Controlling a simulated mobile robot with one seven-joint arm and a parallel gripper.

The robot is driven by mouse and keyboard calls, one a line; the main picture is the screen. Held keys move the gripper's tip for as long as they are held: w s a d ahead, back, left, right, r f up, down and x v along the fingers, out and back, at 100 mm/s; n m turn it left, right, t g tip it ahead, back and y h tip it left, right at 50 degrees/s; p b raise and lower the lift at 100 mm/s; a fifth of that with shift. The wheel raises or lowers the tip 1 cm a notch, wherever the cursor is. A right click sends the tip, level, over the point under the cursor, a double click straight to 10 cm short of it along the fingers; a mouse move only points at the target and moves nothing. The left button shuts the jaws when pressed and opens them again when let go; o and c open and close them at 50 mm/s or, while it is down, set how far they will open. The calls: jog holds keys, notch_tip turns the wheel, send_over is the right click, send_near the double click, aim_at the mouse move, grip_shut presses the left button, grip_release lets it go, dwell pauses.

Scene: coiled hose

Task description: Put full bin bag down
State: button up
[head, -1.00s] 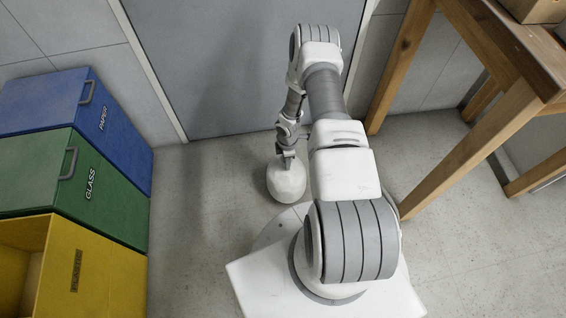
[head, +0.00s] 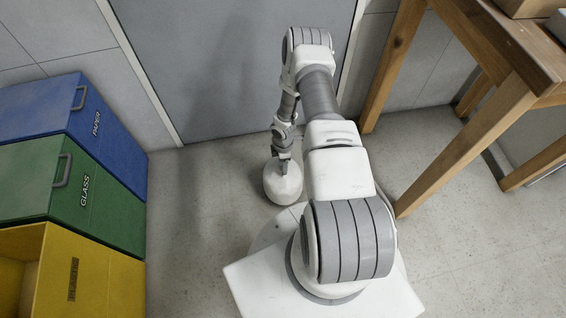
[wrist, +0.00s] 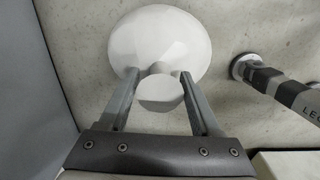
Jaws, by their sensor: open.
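The full bin bag (head: 283,184) is a white, rounded bundle. It appears to rest on the floor between the grey door and my base. My gripper (head: 284,164) is directly above it, pointing down. In the wrist view the bag (wrist: 160,38) shows as a pale round shape with a lighter knot or neck at its near side. The two fingers of my gripper (wrist: 158,76) are apart, one on each side of that neck. I cannot tell whether either finger touches it. The underside of the bag is hidden.
Blue paper (head: 50,107), green glass (head: 35,175) and yellow plastic (head: 95,280) bins stand at the left. A wooden table (head: 460,130) stands at the right. The grey door (head: 230,60) is behind. Floor between bins and bag is clear.

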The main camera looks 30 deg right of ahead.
jog(key=w+d+r+m+t+h+p, duration=0.1)
jog(key=w+r+m+p, duration=0.15)
jog(key=r, duration=1.35)
jog(key=w+d+r+m+h+p, duration=0.1)
jog(key=w+r+p, duration=0.15)
jog(key=r, duration=1.35)
jog(key=s+a+r+m+t, duration=0.1)
jog(key=a+r+m, duration=0.1)
jog(key=r, duration=0.7)
jog(key=s+a+r+m, duration=0.1)
jog(key=r+m, duration=0.1)
jog(key=r, duration=0.7)
jog(key=s+a+r+m+t, duration=0.2)
jog(key=s+a+r+m, duration=0.25)
jog(key=s+r, duration=0.6)
jog(key=s+a+r+m+t+y, duration=0.1)
jog(key=s+a+r+m+y, duration=0.1)
jog(key=s+a+r, duration=0.5)
jog(key=s, duration=0.4)
jog(key=shift+m+t, duration=0.3)
jog(key=shift+m, duration=0.1)
